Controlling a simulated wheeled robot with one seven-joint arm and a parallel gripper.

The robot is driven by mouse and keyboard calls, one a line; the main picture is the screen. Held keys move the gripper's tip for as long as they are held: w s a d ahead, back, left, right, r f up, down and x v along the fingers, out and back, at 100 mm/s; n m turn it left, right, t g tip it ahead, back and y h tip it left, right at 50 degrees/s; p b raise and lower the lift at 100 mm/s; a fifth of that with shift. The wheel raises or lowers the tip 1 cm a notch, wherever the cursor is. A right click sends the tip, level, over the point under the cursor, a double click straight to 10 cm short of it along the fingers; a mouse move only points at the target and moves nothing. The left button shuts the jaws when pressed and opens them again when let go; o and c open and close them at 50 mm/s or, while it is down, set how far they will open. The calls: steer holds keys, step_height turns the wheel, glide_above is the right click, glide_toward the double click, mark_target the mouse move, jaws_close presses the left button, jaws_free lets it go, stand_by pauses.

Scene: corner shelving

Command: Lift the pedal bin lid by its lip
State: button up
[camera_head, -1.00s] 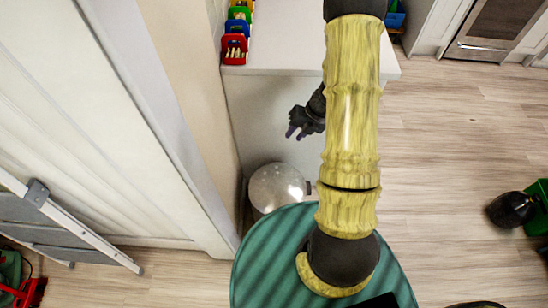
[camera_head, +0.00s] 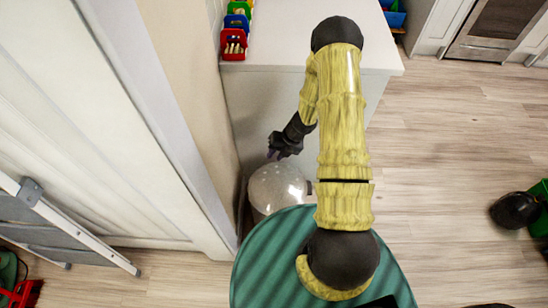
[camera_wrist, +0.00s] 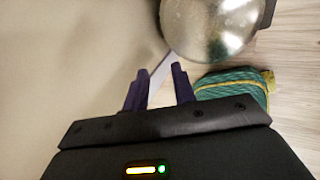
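The pedal bin (camera_head: 272,192) stands on the floor between the wall corner and my green base, its round metallic lid facing up. In the wrist view the shiny lid (camera_wrist: 212,28) fills the top, right of centre. My gripper (camera_head: 273,154) is just beyond the bin's far side in the head view, close to the lid's edge; I cannot tell whether it touches. In the wrist view the two purple fingers of my gripper (camera_wrist: 159,82) are apart with nothing between them, and the lid lies beyond them to the right. The lid's lip is not clearly visible.
A white cabinet (camera_head: 300,110) stands behind the bin, with coloured small bins (camera_head: 234,42) on top. A beige wall (camera_head: 185,90) is close on the left. A folded step ladder (camera_head: 70,225) leans at far left. Open wooden floor (camera_head: 450,170) lies to the right.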

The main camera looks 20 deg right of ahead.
steer(key=shift+x, duration=0.9)
jaws_close()
steer(key=c, duration=0.5)
jaws_free()
steer(key=o, duration=0.5)
steer(key=shift+r, duration=0.1)
